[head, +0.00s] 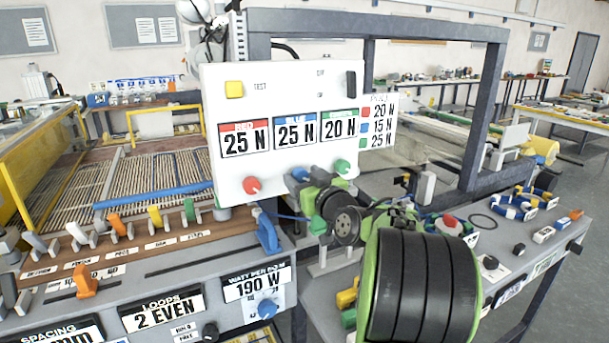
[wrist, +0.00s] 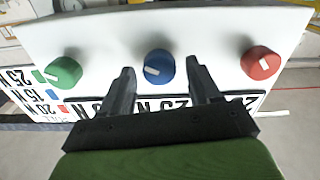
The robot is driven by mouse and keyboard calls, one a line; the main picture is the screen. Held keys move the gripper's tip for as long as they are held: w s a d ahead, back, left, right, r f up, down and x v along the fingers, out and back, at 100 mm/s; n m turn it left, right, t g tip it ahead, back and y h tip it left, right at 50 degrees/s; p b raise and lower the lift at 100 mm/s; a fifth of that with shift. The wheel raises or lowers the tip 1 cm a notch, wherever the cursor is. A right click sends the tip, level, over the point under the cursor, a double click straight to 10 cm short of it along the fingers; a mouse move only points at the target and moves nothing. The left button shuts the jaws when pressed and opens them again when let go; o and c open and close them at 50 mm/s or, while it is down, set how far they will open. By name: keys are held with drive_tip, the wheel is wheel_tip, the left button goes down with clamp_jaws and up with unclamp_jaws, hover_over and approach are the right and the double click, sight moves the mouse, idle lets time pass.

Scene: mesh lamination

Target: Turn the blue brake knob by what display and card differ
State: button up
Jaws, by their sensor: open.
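The white panel (head: 290,90) shows RED 25 N, BLUE 25 N (head: 296,131) and GREEN 20 N. The card (head: 380,122) at its right reads 20 N by red, 15 N by blue and 25 N by green. The blue knob (head: 299,174) sits below the displays, between the red knob (head: 251,186) and green knob (head: 341,166). In the wrist view, the blue knob (wrist: 158,66) has a white pointer mark and lies between my open gripper's (wrist: 160,70) fingertips, with gaps on both sides. I cannot tell whether the tips reach around it.
In the wrist view the green knob (wrist: 64,72) is left and the red knob (wrist: 261,63) right, both clear of the fingers. A yellow button (head: 234,89) and a black switch (head: 351,85) sit on the panel's upper part. A grey frame (head: 490,110) stands behind.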

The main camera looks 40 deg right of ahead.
drive_tip(key=shift+c, duration=0.3)
drive_tip(key=c, duration=1)
drive_tip(key=b, duration=0.2)
drive_tip(key=n+b, duration=0.1)
drive_tip(key=shift+a+f+n+b, duration=0.1)
drive_tip(key=shift+f+n+b, duration=0.2)
drive_tip(key=shift+b, duration=0.1)
drive_tip(key=n+b, duration=0.1)
drive_tip(key=b, duration=0.1)
drive_tip(key=shift+n+b, duration=0.3)
drive_tip(key=shift+b, duration=0.05)
drive_tip(key=shift+r+n+b, duration=0.2)
drive_tip(key=shift+n+b, duration=0.4)
drive_tip(key=o, duration=1.1)
drive_tip(key=shift+c, duration=0.2)
